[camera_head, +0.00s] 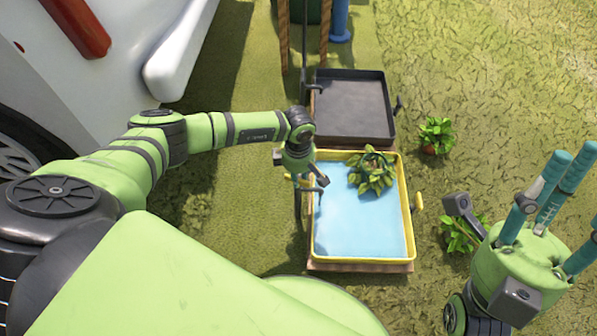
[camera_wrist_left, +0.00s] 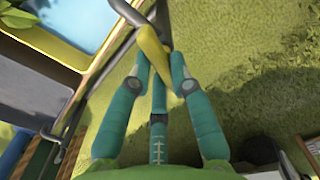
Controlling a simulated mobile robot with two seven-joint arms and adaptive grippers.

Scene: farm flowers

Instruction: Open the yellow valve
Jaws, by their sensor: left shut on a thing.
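The yellow valve handle (camera_wrist_left: 153,50) shows in the left wrist view, attached to a grey metal pipe (camera_wrist_left: 100,70) beside the blue-filled tray. My left gripper (camera_wrist_left: 158,75) has its teal fingers closed around the handle, with two fingers on either side of it. In the head view my left gripper (camera_head: 308,185) is at the left edge of the yellow-rimmed tray (camera_head: 408,235), and the handle in it is mostly hidden. My right gripper (camera_head: 556,195) is at the right, its teal fingers spread and empty, away from the trays.
A dark grey tray (camera_head: 355,108) stands behind the yellow one. A leafy plant (camera_head: 372,174) is in the blue tray, and another yellow handle (camera_head: 418,202) is on its right side. Potted plants (camera_head: 436,136) stand on the grass. A white vehicle (camera_head: 125,60) fills the upper left.

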